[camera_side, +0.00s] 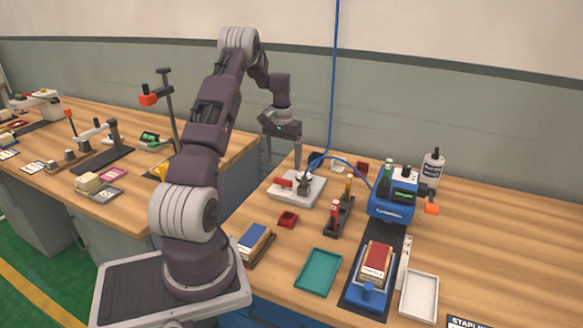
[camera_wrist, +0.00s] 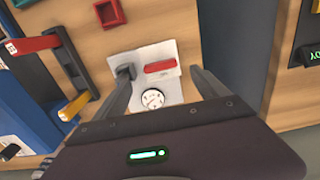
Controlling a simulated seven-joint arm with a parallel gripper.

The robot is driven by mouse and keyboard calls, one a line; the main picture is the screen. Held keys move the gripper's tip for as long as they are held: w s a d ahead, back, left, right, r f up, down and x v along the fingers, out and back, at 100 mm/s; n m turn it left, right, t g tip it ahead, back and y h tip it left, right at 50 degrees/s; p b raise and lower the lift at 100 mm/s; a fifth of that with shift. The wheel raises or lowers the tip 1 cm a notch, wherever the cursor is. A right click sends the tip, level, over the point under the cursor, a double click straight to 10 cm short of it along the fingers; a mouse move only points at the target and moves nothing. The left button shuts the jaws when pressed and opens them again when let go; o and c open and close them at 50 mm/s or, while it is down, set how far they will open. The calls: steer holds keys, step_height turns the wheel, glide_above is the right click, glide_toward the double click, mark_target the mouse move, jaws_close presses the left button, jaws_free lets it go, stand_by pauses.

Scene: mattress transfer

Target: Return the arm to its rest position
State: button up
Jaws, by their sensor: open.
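My gripper (camera_side: 282,158) hangs from my raised arm above the back edge of the wooden workbench (camera_side: 500,235), pointing down, with its fingers apart and nothing between them. In the wrist view my gripper (camera_wrist: 160,72) also shows open and empty. A light plate device with a red bar (camera_side: 297,188) lies on the bench in front and to the right of the gripper in the side view. In the wrist view that plate (camera_wrist: 173,92), with its red bar and a round white dial, appears between and beyond the fingers.
A blue machine (camera_side: 394,197) stands at the right with a blue hose (camera_side: 334,80) nearby. A teal tray (camera_side: 318,272), white tray (camera_side: 419,296), small red bin (camera_side: 287,220) and red-topped stack (camera_side: 376,262) occupy the front. A second bench (camera_side: 120,205) stands left.

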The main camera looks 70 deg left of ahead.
steer(key=w+d+r+m+t+y, duration=0.1)
steer(key=w+d+r+m, duration=0.1)
steer(key=d+r, duration=0.9)
steer(key=w+d+r+m+t, duration=0.1)
steer(key=w+d+r+m, duration=0.15)
steer(key=d+r, duration=0.75)
steer(key=s+d+m+t, duration=0.1)
steer(key=s+d+m, duration=0.1)
steer(key=s+d, duration=0.7)
steer(key=s+d+m+t+h, duration=0.1)
steer(key=s+d+m+t, duration=0.1)
steer(key=s+d, duration=0.7)
steer(key=d, duration=0.5)
steer(key=shift+s+d+r+t, duration=0.15)
steer(key=shift+s+r+t, duration=0.1)
steer(key=shift+r+t, duration=0.05)
